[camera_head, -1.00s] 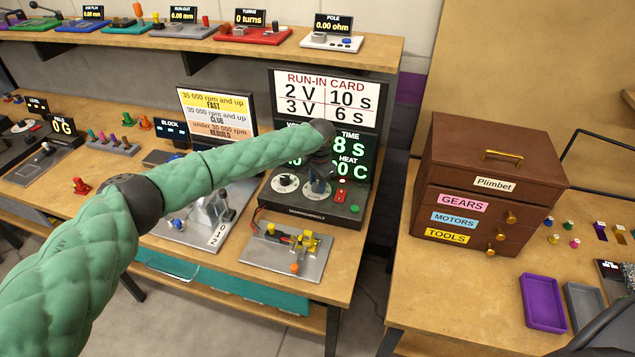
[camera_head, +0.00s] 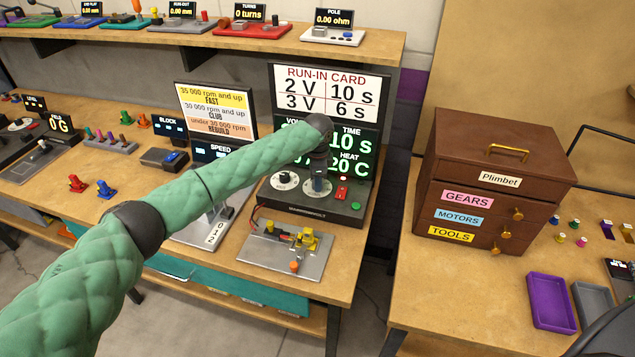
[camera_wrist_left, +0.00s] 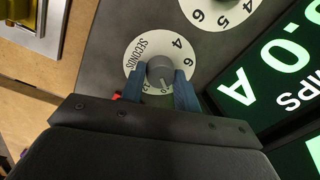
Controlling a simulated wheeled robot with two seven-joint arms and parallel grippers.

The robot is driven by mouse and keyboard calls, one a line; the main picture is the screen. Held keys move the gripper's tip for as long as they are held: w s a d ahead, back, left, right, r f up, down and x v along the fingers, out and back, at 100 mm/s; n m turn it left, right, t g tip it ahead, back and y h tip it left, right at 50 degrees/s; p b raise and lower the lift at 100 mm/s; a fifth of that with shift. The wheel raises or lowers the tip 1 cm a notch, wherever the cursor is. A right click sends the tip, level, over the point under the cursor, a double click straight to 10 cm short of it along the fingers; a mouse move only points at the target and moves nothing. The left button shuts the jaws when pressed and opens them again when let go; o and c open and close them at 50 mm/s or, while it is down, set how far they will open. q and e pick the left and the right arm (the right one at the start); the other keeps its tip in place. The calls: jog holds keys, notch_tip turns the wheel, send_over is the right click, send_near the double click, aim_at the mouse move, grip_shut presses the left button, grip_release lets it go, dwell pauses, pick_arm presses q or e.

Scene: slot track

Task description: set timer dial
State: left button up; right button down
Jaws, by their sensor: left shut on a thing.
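The timer dial (camera_wrist_left: 160,68) is a grey knob on a white round scale marked SECONDS. My left gripper (camera_wrist_left: 158,88) is shut on this knob, one blue finger on each side. In the head view my left gripper (camera_head: 318,183) is at the right-hand dial of the dark run-in station (camera_head: 320,212), and the fingers partly hide that dial. The station's display (camera_head: 350,143) reads TIME 10 s and HEAT 20 C; my arm covers part of it. The run-in card (camera_head: 331,94) above reads 2 V 10 s and 3 V 6 s. My right gripper is out of view.
A second white dial (camera_head: 284,181) sits left of the timer dial. A red switch (camera_head: 342,194) and a green button (camera_head: 356,206) are to its right. A metal fixture (camera_head: 275,258) lies in front. A wooden drawer box (camera_head: 485,185) stands on the right table.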

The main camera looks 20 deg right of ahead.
pick_arm(q)
jog(key=shift+m, duration=0.8)
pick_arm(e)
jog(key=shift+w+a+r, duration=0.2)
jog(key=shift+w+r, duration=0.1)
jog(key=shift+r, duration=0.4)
pick_arm(q)
jog(key=shift+r, duration=0.1)
jog(key=o, duration=1)
jog(key=shift+c, duration=0.2)
jog(key=shift+b, duration=0.35)
jog(key=shift+r, duration=0.3)
notch_tip(320, 180, up, 6)
jog(key=shift+s+f+b, duration=0.15)
jog(key=shift+f+b, duration=0.1)
jog(key=shift+b, duration=0.95)
jog(key=shift+r, duration=0.8)
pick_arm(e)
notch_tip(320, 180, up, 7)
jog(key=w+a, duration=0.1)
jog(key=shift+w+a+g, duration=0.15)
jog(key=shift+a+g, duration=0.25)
pick_arm(q)
jog(key=shift+a+f, duration=0.1)
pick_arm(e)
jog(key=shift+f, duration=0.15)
